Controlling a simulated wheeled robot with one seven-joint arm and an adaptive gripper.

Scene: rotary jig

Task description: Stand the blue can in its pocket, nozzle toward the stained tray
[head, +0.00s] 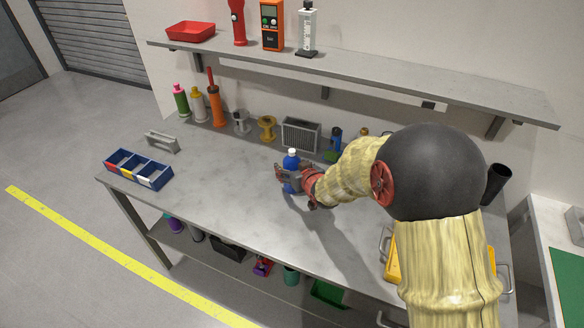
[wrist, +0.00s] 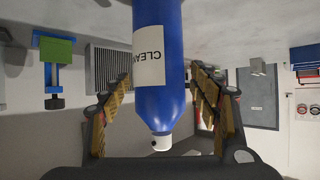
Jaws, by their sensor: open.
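The blue can (head: 291,160) with a white cap stands upright near the middle of the grey bench. My gripper (head: 289,177) is open around it, with a finger on each side. In the wrist view, which is upside down, the blue can (wrist: 160,90) sits between the spread fingers, its "CLEAN" label partly showing. Its white nozzle cap (wrist: 158,142) has a small dark spot facing the wrist camera. The can's base is out of that view. I cannot make out the pocket or the stained tray; a yellow tray (head: 392,268) is mostly hidden behind my arm.
A blue divided bin (head: 138,169) and a grey handle-like block (head: 162,141) are at the left end. Bottles, spools and a grey vented box (head: 300,135) line the back under a shelf (head: 350,73). The bench between bin and can is clear.

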